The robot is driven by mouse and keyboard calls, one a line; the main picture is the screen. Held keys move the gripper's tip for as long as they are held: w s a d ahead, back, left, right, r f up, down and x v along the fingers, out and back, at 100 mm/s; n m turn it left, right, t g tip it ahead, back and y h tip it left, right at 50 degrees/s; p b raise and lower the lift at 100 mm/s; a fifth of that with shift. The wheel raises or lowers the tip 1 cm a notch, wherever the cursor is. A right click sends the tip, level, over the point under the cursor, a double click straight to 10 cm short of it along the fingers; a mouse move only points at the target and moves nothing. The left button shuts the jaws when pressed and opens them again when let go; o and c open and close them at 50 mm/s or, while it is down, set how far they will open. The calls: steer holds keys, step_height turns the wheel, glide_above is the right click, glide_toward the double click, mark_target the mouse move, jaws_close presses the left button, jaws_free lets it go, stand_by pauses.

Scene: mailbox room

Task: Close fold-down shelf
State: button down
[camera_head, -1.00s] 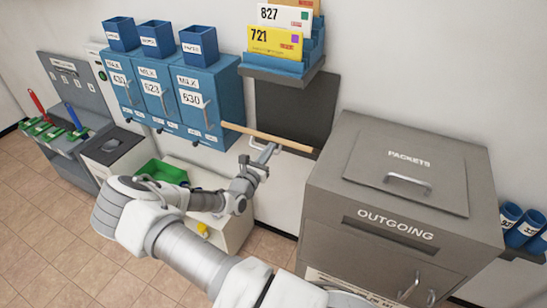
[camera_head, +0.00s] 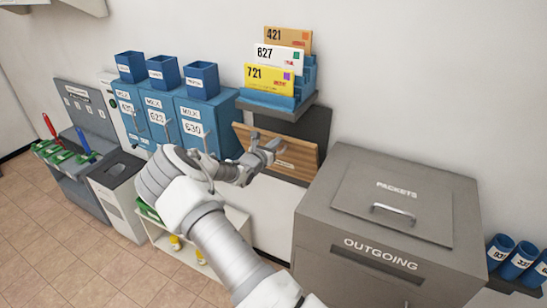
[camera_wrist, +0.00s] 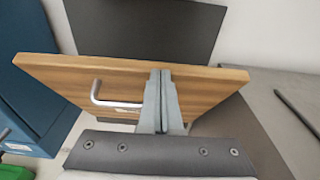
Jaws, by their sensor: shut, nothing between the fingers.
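The fold-down shelf (camera_head: 288,153) is a wooden board on a dark wall panel (camera_head: 307,125), below the envelope rack. It is tilted up partway, its front face turned toward me. In the wrist view the shelf (camera_wrist: 205,82) crosses the picture, with a metal handle (camera_wrist: 113,97) on its face. My gripper (camera_head: 272,147) is shut and empty in front of the board. In the wrist view the closed fingers (camera_wrist: 161,75) are upright against or very close to the board, right of the handle; contact is hard to tell. The shelf's hinge side is mostly hidden.
Blue mail lockers (camera_head: 205,120) stand left of the shelf. A blue rack (camera_head: 275,98) with numbered envelopes is just above it. A grey outgoing parcel box (camera_head: 390,210) stands close on the right. A low white shelf unit (camera_head: 190,250) is below.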

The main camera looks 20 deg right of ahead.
steer(key=w+d+r, duration=0.1)
steer(key=d, duration=0.1)
steer(key=w+d+r+b, duration=0.1)
steer(key=w+d, duration=0.1)
steer(key=w+d+r, duration=0.1)
steer(key=w+d, duration=0.1)
steer(key=shift+d+r+b, duration=0.15)
steer(key=shift+b, duration=0.25)
steer(key=shift+s, duration=0.1)
